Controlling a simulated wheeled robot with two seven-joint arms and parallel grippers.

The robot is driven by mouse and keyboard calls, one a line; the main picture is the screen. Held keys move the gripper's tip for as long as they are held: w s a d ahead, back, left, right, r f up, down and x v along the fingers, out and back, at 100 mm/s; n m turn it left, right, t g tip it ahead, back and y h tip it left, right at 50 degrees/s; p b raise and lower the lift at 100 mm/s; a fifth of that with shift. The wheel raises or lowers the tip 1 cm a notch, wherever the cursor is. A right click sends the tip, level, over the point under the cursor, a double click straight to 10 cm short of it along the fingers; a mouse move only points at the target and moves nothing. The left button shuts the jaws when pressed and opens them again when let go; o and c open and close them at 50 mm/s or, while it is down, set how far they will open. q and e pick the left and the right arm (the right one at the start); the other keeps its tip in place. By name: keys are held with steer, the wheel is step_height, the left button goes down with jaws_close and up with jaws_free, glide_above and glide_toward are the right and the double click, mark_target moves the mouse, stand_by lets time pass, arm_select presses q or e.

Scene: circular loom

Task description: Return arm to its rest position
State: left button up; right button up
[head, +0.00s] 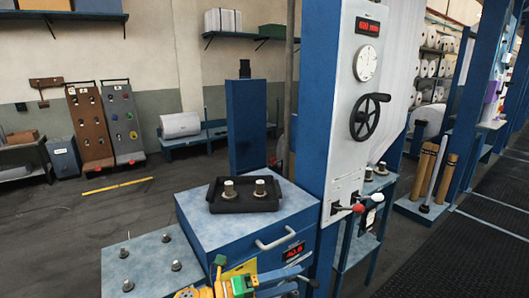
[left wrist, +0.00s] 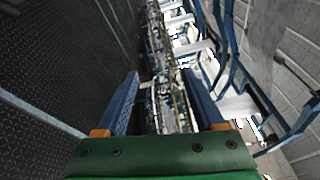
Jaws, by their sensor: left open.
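My left gripper (head: 296,280) is at the bottom edge of the head view, with a green and yellow body and blue fingers pointing right. It is in front of the blue cabinet (head: 212,247), near its drawer handle and red display. In the left wrist view, the two blue fingers (left wrist: 165,98) stand apart with nothing between them. Beyond them are a dark floor and rows of blue frames, seen tilted. My right gripper is not in view.
A black tray (head: 228,207) with two metal cylinders sits on the cabinet. A lower bench (head: 148,262) with several metal pegs is at left. A blue and white machine column (head: 345,130) with gauge and handwheel rises at right. Open floor (head: 110,210) lies behind the bench.

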arm_select(q)
steer(key=w+a+f+n+t+y, duration=0.1)
steer(key=a+f+n+t+y, duration=0.55)
steer(key=f+n, duration=0.75)
steer(key=s+a+f+n+g+y, duration=0.1)
steer(key=s+a+f+n+y, duration=0.3)
steer(key=f, duration=0.5)
steer(key=s+a+f+n+g+y, duration=0.1)
steer(key=s+a+f+n+y, duration=0.2)
steer(key=s+a+f+n, duration=0.4)
steer(key=s+a+f+n+g+y, duration=0.1)
steer(key=s+a+f+n+g, duration=0.1)
steer(key=s, duration=0.8)
steer(key=s+a+f+n+g+y, duration=0.1)
steer(key=s+a+f+n+g, duration=0.1)
steer(key=s+f, duration=0.5)
steer(key=s+a+f+n+g+y, duration=0.1)
steer(key=s+a+f+n+g, duration=0.1)
steer(key=s, duration=1.1)
step_height(320, 180, down, 2)
steer(key=n+g, duration=0.1)
steer(key=g, duration=0.1)
steer(key=shift+s+a+f+g+y, duration=0.15)
steer(key=shift+a+f+g+y, duration=0.1)
steer(key=shift+g+y, duration=0.1)
